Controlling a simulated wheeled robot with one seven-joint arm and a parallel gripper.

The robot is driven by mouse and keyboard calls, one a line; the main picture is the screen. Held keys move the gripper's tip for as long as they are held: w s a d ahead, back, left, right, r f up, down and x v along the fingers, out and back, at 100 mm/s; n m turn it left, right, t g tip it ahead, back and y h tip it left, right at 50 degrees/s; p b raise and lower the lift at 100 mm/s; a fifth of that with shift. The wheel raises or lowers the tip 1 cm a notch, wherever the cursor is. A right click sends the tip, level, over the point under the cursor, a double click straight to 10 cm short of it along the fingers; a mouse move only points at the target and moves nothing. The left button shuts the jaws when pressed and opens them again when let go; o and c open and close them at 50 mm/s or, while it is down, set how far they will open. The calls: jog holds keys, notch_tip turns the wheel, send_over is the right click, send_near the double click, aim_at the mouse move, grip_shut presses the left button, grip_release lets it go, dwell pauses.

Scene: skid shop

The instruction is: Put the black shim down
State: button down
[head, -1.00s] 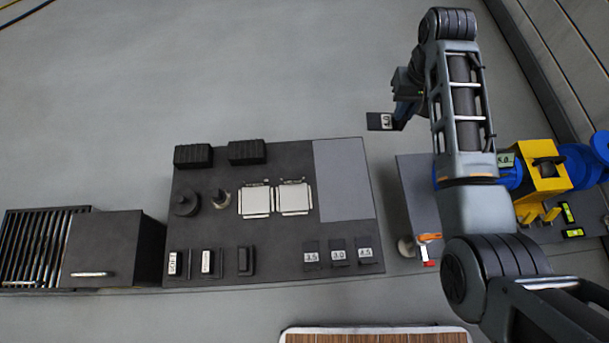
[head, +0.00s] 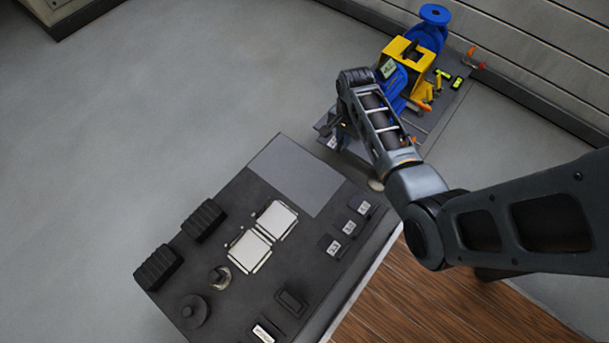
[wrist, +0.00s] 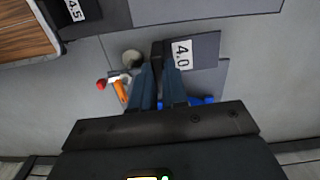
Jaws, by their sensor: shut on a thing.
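The black shim, a thin dark plate with a white 4.0 label, is in my gripper in the wrist view (wrist: 205,48). My gripper (wrist: 160,76) is shut on it at one edge, and the plate reaches out past the fingertips to the right. In the head view my gripper (head: 341,134) and the shim (head: 332,142) are beside the near left edge of the small grey bench (head: 428,120). My arm hides part of this spot. I cannot tell how far above the bench the shim is, or whether it touches.
The dark table (head: 225,165) holds a bare grey pad (head: 300,176), white plates (head: 277,218), black blocks (head: 204,220) and labelled shims (head: 348,228). A yellow and blue machine (head: 405,52) stands on the small bench. An orange-handled tool (wrist: 119,91) and a round pale thing (wrist: 133,58) lie near my fingers.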

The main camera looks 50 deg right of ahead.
jog(key=shift+m, duration=0.3)
jog(key=a+f+b, duration=0.1)
jog(key=a+f, duration=0.1)
jog(key=a, duration=0.1)
jog(key=w+a+f+b, duration=0.1)
jog(key=a+f, duration=0.2)
jog(key=a, duration=0.1)
jog(key=w+a+f+b, duration=0.1)
jog(key=a+f, duration=0.1)
jog(key=a, duration=0.1)
jog(key=shift+a+f+b, duration=0.15)
jog(key=shift+f+b, duration=0.15)
jog(key=shift+b, duration=0.1)
jog(key=shift+f+b, duration=1.1)
jog(key=shift+f, duration=0.9)
jog(key=shift+f, duration=0.15)
jog(key=c, duration=1.1)
grip_release()
jog(key=shift+c, duration=0.2)
